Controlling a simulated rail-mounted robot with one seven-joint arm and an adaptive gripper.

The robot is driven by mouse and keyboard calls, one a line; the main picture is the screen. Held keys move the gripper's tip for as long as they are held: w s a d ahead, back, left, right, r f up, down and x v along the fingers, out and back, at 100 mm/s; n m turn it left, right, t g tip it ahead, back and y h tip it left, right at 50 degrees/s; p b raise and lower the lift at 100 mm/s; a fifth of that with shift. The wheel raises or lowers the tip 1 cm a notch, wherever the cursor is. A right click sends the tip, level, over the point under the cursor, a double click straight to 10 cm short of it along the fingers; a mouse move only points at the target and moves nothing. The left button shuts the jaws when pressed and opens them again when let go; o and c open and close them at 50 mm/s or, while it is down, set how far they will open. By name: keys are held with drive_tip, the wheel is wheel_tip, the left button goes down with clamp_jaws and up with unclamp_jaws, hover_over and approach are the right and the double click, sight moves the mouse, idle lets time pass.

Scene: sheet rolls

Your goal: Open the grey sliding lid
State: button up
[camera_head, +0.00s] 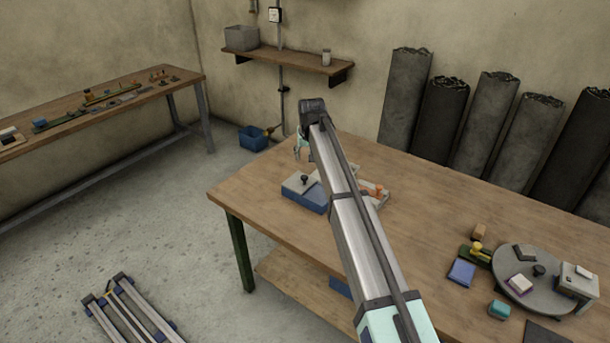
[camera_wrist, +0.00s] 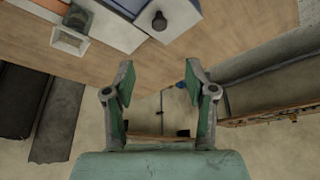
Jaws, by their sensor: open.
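A blue box (camera_head: 305,202) with a grey lid (camera_head: 294,187) stands near the far left edge of the wooden table. A dark knob (camera_head: 305,180) stands up from the lid. In the wrist view the pale grey lid (camera_wrist: 112,28) and its dark knob (camera_wrist: 159,20) show at the top, partly cut off by the frame. My gripper (camera_wrist: 160,82) is open and empty, its two green-padded fingers apart. It is over the table's edge, apart from the lid and the knob. In the head view my gripper (camera_head: 300,150) shows small behind the box, partly hidden by my arm.
A grey turntable (camera_head: 530,299) with small items is at the front right. Dark rolls (camera_head: 405,95) lean on the wall. The middle of the wooden table (camera_head: 430,205) is clear.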

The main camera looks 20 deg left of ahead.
sight(305, 177)
drive_tip(key=p+x, duration=0.4)
drive_tip(key=x, duration=1.1)
drive_tip(key=shift+d+f, duration=0.1)
drive_tip(key=shift+f, duration=0.05)
clamp_jaws()
